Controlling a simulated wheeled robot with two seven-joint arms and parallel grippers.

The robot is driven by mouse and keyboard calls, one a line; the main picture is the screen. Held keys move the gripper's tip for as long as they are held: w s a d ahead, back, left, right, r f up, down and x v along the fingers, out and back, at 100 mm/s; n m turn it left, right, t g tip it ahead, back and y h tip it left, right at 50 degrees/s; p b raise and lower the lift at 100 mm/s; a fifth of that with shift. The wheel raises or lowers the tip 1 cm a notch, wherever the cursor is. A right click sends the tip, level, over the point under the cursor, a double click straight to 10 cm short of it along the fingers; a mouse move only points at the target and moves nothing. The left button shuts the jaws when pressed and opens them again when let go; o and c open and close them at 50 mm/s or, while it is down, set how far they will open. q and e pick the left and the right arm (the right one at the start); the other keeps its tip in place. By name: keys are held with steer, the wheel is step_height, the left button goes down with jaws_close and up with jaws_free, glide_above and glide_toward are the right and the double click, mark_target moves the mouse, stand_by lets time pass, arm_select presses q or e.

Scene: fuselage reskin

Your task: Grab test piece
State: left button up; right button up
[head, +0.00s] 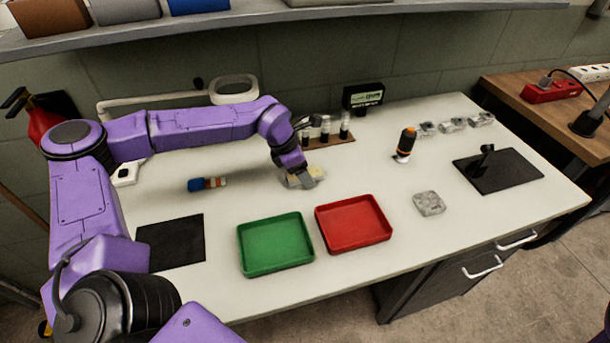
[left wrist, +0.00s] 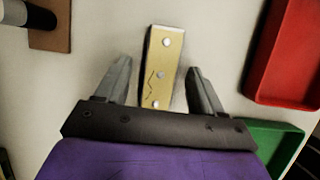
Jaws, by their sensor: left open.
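The test piece is a flat gold strip (left wrist: 165,52) with several rivet heads and a dark jagged crack line, lying on the white table. It shows partly hidden in the head view (head: 317,172), beside my left gripper. My left gripper (head: 301,182) is low over the table behind the trays. In the left wrist view its two grey fingers (left wrist: 159,72) are open, one on each side of the strip, with gaps on both sides. The strip's near end meets the gripper's dark body edge in the picture. My right gripper is not in view.
A green tray (head: 243,252) and a red tray (head: 386,234) stand in front. A blue-and-orange item (head: 207,184) lies left, a grey block (head: 429,203) right. A black mat (head: 170,242) lies front left.

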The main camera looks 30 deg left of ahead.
arm_select(q)
steer(key=shift+f, duration=0.1)
steer(key=c, duration=1.1)
steer(key=shift+c, duration=0.2)
